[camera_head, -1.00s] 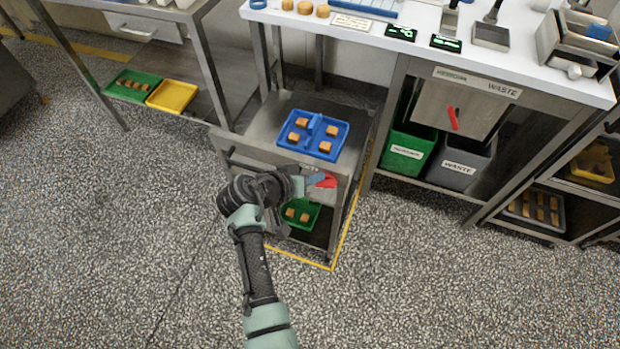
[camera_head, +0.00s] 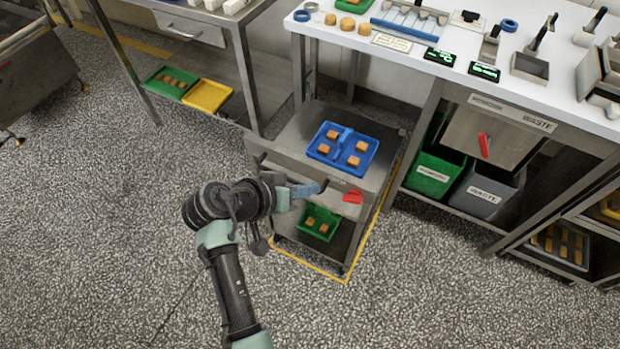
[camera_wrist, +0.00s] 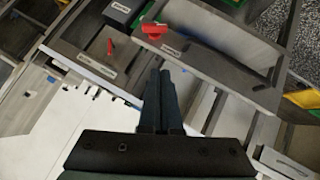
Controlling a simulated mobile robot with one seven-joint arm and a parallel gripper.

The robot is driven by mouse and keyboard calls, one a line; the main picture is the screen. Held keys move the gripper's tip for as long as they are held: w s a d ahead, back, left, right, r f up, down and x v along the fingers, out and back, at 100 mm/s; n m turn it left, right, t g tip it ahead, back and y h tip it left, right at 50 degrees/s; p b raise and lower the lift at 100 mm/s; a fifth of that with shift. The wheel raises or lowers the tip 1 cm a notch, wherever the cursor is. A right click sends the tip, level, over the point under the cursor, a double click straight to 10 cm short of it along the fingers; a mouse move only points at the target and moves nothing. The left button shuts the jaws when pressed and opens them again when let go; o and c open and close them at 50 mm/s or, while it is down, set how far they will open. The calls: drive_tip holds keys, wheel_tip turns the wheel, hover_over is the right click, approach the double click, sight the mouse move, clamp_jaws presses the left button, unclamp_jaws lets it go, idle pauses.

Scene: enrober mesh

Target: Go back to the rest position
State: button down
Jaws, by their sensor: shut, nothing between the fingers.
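My gripper (camera_head: 318,187) shows in the head view in front of the steel cart (camera_head: 290,140), held above the floor. Its blue-grey fingers point right, towards a red handle-like piece (camera_head: 353,196) at the cart's front. In the wrist view my gripper (camera_wrist: 161,75) has its two dark fingers together with nothing between them. A red piece (camera_wrist: 155,29) lies beyond the fingertips there; I cannot tell whether it is the same one. The blue tray (camera_head: 320,157) with several tan pieces sits on the cart top, clear of my gripper.
A green tray (camera_head: 334,228) with tan pieces is on the cart's lower shelf. The white counter (camera_head: 560,105) stands at right above a green bin (camera_head: 432,174) and a grey waste bin (camera_head: 484,193). A yellow tray (camera_head: 208,95) is on a shelf at left. Speckled floor (camera_head: 90,220) is open at left.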

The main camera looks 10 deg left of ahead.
drive_tip(key=w+d+r+t+y+p, duration=0.15)
drive_tip(key=w+r+t, duration=0.25)
drive_tip(key=r, duration=1.3)
drive_tip(key=w+a+r+t+y+p, duration=0.1)
drive_tip(key=w+r+t+y+p, duration=0.3)
drive_tip(key=r, duration=1.4)
drive_tip(key=s+d+r+t+p, duration=0.1)
drive_tip(key=s+r+t, duration=0.3)
drive_tip(key=r, duration=0.7)
drive_tip(key=s+d+r+n+t, duration=0.1)
drive_tip(key=s+d+r+t, duration=0.2)
drive_tip(key=s+r, duration=0.5)
drive_tip(key=s+d+r+t+y+p, duration=0.1)
drive_tip(key=s+r+t, duration=0.3)
drive_tip(key=r, duration=0.9)
drive_tip(key=shift+s+d+r+t+p, duration=0.35)
drive_tip(key=shift+s+d, duration=0.3)
drive_tip(key=shift+s, duration=0.3)
drive_tip(key=shift+f, duration=0.1)
